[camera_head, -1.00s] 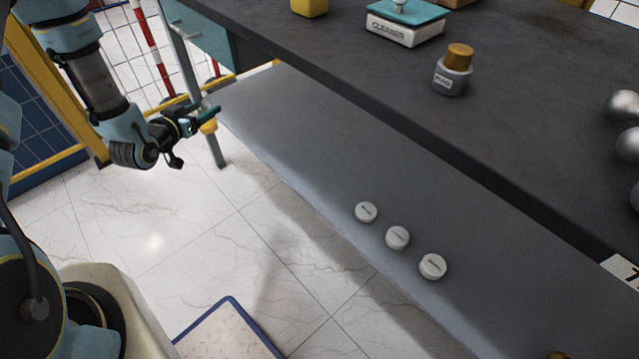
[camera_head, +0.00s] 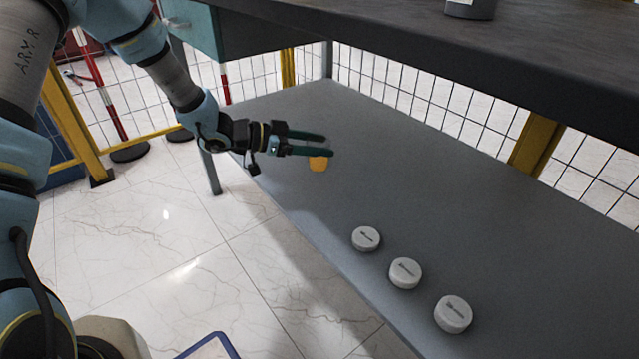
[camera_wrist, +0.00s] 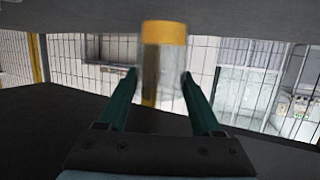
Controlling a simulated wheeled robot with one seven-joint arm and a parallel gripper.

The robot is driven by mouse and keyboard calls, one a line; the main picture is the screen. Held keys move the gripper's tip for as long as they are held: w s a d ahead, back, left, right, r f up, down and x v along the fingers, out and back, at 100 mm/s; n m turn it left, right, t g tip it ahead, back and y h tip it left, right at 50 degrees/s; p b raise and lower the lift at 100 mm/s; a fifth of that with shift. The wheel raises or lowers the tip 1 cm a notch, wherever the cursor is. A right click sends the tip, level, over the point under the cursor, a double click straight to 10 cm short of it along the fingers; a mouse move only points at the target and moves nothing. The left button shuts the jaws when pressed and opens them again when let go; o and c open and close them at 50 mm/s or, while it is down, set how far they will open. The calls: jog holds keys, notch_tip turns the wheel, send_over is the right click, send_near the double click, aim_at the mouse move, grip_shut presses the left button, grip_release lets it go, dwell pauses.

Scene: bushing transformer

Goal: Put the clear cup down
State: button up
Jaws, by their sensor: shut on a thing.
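The clear cup (camera_head: 319,163) shows in the head view mainly as an orange part just below my gripper's fingers. In the wrist view the cup (camera_wrist: 163,32) is see-through with an orange band at the picture's top end. My gripper (camera_head: 328,145) is shut on the cup, with one green finger on each side of it in the wrist view. It holds the cup over the left part of the grey lower shelf (camera_head: 290,110), under the tabletop. I cannot tell whether the cup's bottom touches the shelf.
Three white round lidded containers, the nearest to the cup being this one (camera_head: 366,238), stand in a row along the shelf's front edge. The dark tabletop (camera_head: 420,50) hangs above the shelf. A table leg (camera_head: 210,172) stands at the left. The shelf's middle and right are clear.

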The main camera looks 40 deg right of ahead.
aim_at(317, 170)
jog(key=shift+f+b, duration=0.85)
jog(key=shift+f, duration=2.65)
jog(key=shift+f, duration=0.15)
